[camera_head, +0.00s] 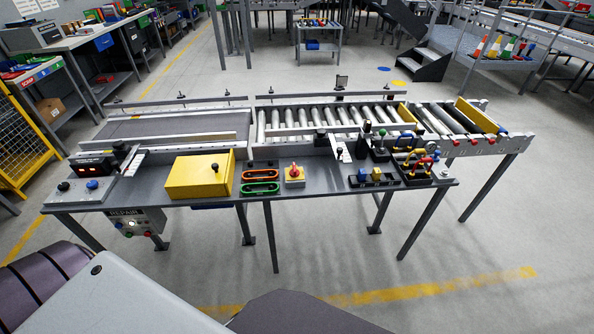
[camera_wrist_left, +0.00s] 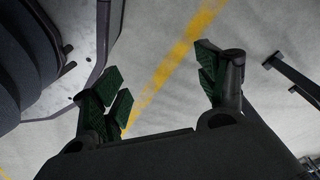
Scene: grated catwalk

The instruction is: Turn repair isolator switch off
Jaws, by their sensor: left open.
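A grey panel marked REPAIR (camera_head: 128,224) with small buttons hangs under the bench's front left. My left gripper (camera_wrist_left: 160,82) shows only in the left wrist view, open and empty, with grey floor behind its dark green finger pads. It is apart from the switch. My right gripper is not in view.
A yellow box (camera_head: 200,177) stands left of the switch. Orange and green handles (camera_head: 261,182) lie between them. Black devices and coloured padlock-like items (camera_head: 415,165) are at right. Roller conveyor (camera_head: 340,118) runs behind. Floor in front is clear.

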